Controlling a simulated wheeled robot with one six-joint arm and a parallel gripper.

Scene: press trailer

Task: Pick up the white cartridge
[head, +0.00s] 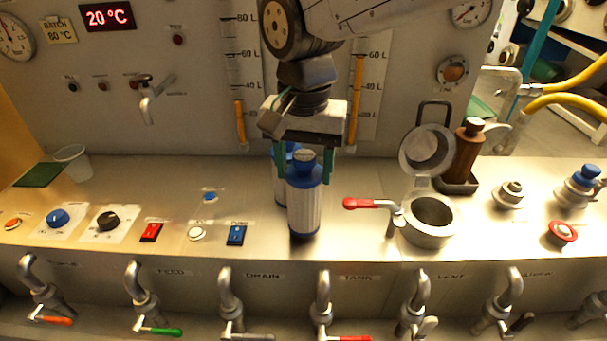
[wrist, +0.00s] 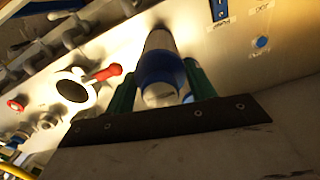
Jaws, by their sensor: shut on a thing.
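The white cartridge (head: 304,208) is an upright cylinder with a white ribbed body, a blue collar and a blue base. My gripper (head: 305,176) comes down from above, with one green finger on each side of the blue collar, and is shut on it. The cartridge's base is at or very near the steel counter; I cannot tell if it touches. A second, similar blue-topped item (head: 280,182) stands just behind, partly hidden.
A red-handled valve and open round port (head: 431,220) with a raised lid (head: 427,150) are to the right. A brown bottle (head: 467,155) stands behind them. Switches and knobs, including a blue rocker (head: 236,235), are to the left. Several taps line the front edge.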

